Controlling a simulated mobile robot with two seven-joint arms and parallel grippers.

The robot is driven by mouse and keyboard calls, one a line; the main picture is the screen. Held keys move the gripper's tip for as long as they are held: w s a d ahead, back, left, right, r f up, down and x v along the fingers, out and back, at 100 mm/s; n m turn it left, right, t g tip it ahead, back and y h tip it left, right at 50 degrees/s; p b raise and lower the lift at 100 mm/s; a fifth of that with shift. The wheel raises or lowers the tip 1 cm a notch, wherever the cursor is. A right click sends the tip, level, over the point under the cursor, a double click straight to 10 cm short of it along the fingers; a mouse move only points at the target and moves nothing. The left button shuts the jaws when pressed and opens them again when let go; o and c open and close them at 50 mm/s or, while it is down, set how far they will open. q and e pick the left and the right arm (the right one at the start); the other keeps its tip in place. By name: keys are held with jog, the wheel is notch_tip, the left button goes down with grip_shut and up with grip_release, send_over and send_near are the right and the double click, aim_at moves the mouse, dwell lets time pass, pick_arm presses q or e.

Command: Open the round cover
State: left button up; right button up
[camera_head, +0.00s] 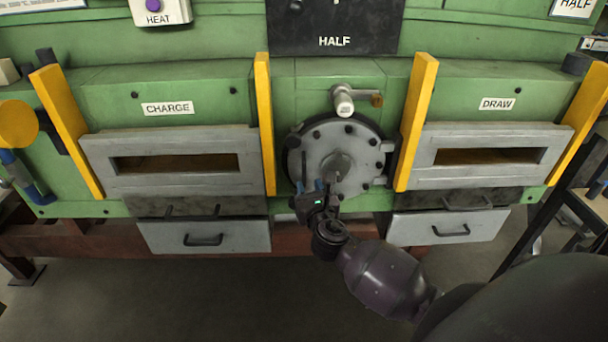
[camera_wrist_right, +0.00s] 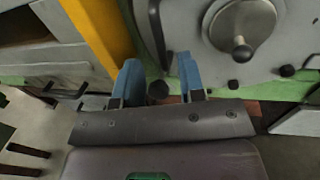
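The round cover (camera_head: 325,150) is a grey disc with dark bolts around its rim and a round boss at its centre. It sits flat against the green furnace front, apparently shut. A thin upright bar handle (camera_head: 303,167) is on its left side; in the right wrist view the handle (camera_wrist_right: 157,32) lies just beyond the fingertips. My right gripper (camera_head: 313,186) is at the cover's lower left. In the right wrist view its blue fingers (camera_wrist_right: 159,72) are apart with nothing held between them. Whether they touch the cover is unclear. My left gripper is not in view.
Yellow posts (camera_head: 265,125) and (camera_head: 416,120) flank the cover. A crank with a pale grip (camera_head: 343,103) sticks out above it. The CHARGE door (camera_head: 105,157) and DRAW door (camera_head: 425,172) are at the sides, with drawers below. Open floor lies in front.

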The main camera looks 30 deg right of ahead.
aim_at(305, 176)
jog(key=shift+x, duration=2.95)
grip_shut()
